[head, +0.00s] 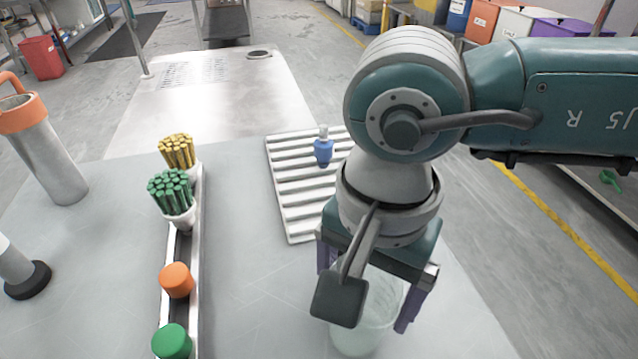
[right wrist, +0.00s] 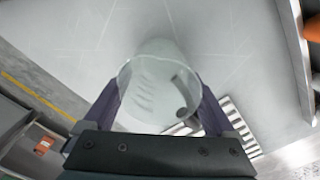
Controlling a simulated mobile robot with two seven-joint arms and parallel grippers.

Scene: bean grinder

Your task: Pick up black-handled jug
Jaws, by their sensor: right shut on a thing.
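A clear, see-through jug (head: 372,318) stands at the near edge of the grey table in the head view, partly hidden by my right arm. My right gripper (head: 365,295) comes from above with one purple finger on each side of it and is shut on it. In the right wrist view the jug (right wrist: 150,85) sits between the fingers of the gripper (right wrist: 160,105). A grey bar with a dark round end shows within its outline; I cannot tell whether this is the black handle. My left gripper is not in view.
A white ribbed rack (head: 290,190) with a blue bottle (head: 323,150) lies behind the arm. On the left are a rail (head: 183,245) with pen-like bundles and caps, an orange-handled steel flask (head: 50,150) and a black-based grey object (head: 25,280).

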